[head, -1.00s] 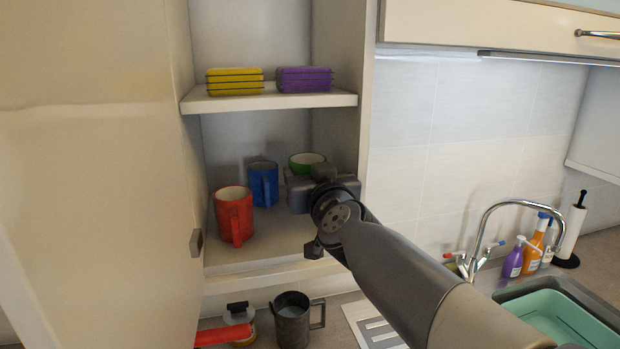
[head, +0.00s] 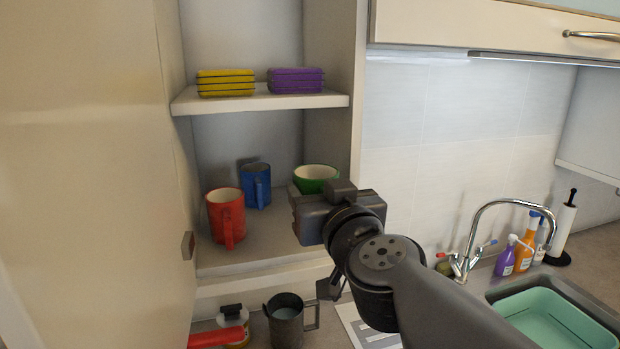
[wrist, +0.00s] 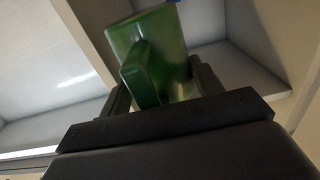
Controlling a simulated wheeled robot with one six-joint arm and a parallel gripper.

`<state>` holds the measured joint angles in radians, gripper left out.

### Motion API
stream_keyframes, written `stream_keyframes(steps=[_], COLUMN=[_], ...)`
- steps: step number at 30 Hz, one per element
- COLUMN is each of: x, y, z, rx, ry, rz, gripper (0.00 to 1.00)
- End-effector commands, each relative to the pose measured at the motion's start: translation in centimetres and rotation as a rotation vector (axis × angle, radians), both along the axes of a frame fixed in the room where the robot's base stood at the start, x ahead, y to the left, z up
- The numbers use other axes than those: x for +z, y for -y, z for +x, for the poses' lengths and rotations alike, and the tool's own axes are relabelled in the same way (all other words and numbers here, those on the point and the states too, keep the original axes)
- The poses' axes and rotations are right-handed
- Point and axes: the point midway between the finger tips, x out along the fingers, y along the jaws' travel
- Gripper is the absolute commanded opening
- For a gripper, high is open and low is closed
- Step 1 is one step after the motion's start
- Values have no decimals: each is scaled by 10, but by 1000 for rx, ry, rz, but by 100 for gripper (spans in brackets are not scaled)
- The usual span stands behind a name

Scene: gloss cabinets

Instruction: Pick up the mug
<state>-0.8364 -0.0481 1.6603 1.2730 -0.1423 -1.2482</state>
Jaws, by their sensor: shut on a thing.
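A green mug (head: 316,172) is at the right of the cabinet's lower compartment, its base hidden behind my gripper (head: 305,212). In the wrist view the green mug (wrist: 165,50) sits between the two fingers of my gripper (wrist: 160,84), handle towards the camera. My gripper is shut on it. I cannot tell whether its base is clear of the shelf. A red mug (head: 226,217) and a blue mug (head: 256,186) stand upright to its left on the same shelf.
A shelf above (head: 260,102) carries yellow (head: 226,83) and purple (head: 295,81) stacks. The cabinet's right wall is close to my gripper. Below on the counter are a grey metal mug (head: 286,330) and a red-handled item (head: 216,337). A sink with a green basin (head: 555,325) is at right.

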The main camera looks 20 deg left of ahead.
Motion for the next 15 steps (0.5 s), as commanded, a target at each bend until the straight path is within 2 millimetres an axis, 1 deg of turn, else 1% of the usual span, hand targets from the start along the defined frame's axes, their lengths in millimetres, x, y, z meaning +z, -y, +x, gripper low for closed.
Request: stream_keyframes(steps=[1, 6, 15], x=[2, 1, 2], y=[7, 27, 51], z=[-9, -33, -61], rx=[1, 1, 0], ry=[2, 0, 2], rz=[3, 4, 4], gripper=[30, 30, 30])
